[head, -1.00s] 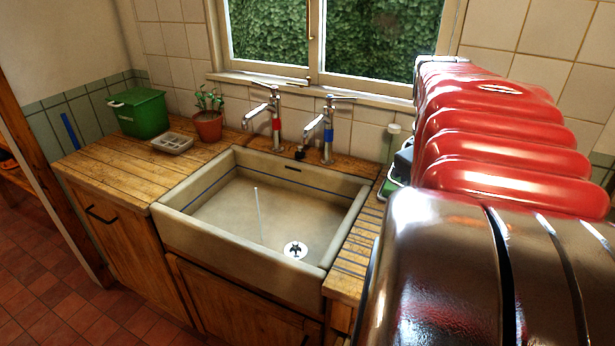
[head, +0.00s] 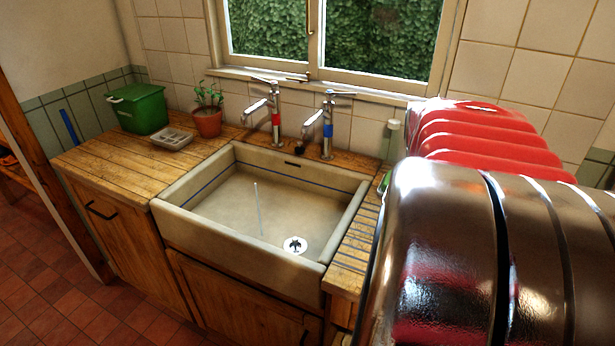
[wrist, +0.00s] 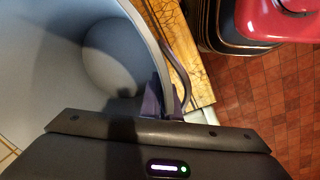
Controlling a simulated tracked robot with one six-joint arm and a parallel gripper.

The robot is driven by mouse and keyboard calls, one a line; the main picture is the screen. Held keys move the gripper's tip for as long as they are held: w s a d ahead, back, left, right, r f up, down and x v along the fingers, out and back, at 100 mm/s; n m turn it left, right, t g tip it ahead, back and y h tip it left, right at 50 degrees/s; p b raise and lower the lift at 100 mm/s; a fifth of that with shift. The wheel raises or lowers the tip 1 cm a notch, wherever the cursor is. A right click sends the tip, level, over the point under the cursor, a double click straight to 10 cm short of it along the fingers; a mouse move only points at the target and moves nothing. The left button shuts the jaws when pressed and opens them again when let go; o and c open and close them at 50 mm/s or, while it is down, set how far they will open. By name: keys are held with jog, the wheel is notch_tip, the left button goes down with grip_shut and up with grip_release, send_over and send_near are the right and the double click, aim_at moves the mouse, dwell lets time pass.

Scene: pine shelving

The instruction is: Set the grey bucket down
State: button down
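The grey bucket (wrist: 40,70) fills the left of the wrist view, seen from above into its open mouth. It looks empty, with shadow across its inside. My gripper (wrist: 163,98) is at the bucket's right rim, with dark fingers either side of the wall, and appears shut on it. A strip of the wooden worktop (wrist: 186,40) shows just right of the bucket. I cannot tell whether the bucket's base touches it.
A pale sink (head: 245,205) with two taps sits in the wooden counter. A green bin (head: 138,108), a potted plant (head: 208,121) and a small tray (head: 172,138) stand left of it. The left counter (head: 105,165) has free room. Red floor tiles show below.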

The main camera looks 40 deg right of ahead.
jog(key=shift+f, duration=0.95)
jog(key=c, duration=2)
grip_release()
jog(key=r, duration=0.4)
jog(key=a+r, duration=0.1)
jog(key=r, duration=0.7)
jog(key=shift+w+a, duration=0.2)
jog(key=shift+s, duration=0.15)
